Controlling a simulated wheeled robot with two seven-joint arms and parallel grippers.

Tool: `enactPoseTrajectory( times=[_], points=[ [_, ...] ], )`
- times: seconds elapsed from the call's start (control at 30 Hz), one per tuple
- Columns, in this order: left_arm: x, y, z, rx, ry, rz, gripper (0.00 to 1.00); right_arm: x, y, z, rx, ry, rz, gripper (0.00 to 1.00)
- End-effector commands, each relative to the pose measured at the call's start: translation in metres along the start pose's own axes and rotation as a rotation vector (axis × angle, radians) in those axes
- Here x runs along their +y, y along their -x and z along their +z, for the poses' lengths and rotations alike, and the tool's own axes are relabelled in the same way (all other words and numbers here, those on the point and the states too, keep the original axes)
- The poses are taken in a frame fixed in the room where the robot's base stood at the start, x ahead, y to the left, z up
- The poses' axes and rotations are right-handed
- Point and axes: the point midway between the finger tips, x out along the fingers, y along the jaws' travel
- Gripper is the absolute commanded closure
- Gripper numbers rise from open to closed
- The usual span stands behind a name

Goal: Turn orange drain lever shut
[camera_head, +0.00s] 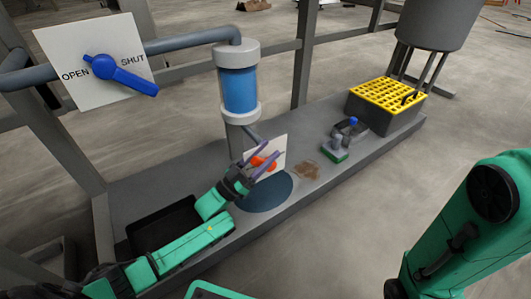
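The orange drain lever (268,160) sits in front of a small white plate (279,147) below the filter cylinder. My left arm reaches in from the lower left, and my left gripper (263,161) is at the lever. Its two purple-grey fingers are spread apart, with orange showing between and beside them. I cannot tell whether they touch the lever. The gripper hides part of the lever and the plate, so the plate's markings do not show. My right arm shows at the lower right; its gripper is out of view.
A blue lever (124,75) on an OPEN/SHUT plate (75,50) is at the upper left. The blue-and-white filter cylinder (239,90) stands above the drain. On the grey base lie a black tray (165,222), a brown patch (306,170), a green-based item (335,155) and a yellow-topped crate (388,95).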

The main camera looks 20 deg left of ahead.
Motion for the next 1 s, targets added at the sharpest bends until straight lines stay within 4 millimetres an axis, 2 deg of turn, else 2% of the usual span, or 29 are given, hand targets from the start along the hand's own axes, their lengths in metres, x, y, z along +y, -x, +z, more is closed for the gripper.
enactPoseTrajectory(
  times=[0.17, 0.27, 0.4, 0.8, 1.0],
  points=[
    [0.000, 0.001, -0.001, 0.000, 0.000, 0.000, 0.45, 0.001, -0.002, 0.001, 0.000, 0.000, 0.000, 0.50],
    [0.000, 0.008, -0.003, -0.002, 0.000, -0.001, 0.45, 0.002, -0.010, 0.004, 0.000, 0.000, 0.001, 0.50],
    [0.000, 0.034, -0.007, -0.006, -0.001, -0.002, 0.45, 0.006, -0.027, 0.010, 0.000, 0.000, 0.001, 0.50],
    [0.000, 0.117, -0.053, -0.004, 0.000, -0.001, 0.45, 0.014, -0.056, 0.027, -0.014, -0.001, 0.008, 0.50],
    [0.000, 0.135, -0.060, -0.001, -0.001, -0.001, 0.45, 0.014, -0.051, 0.033, -0.028, -0.008, 0.013, 0.50]
  ],
)
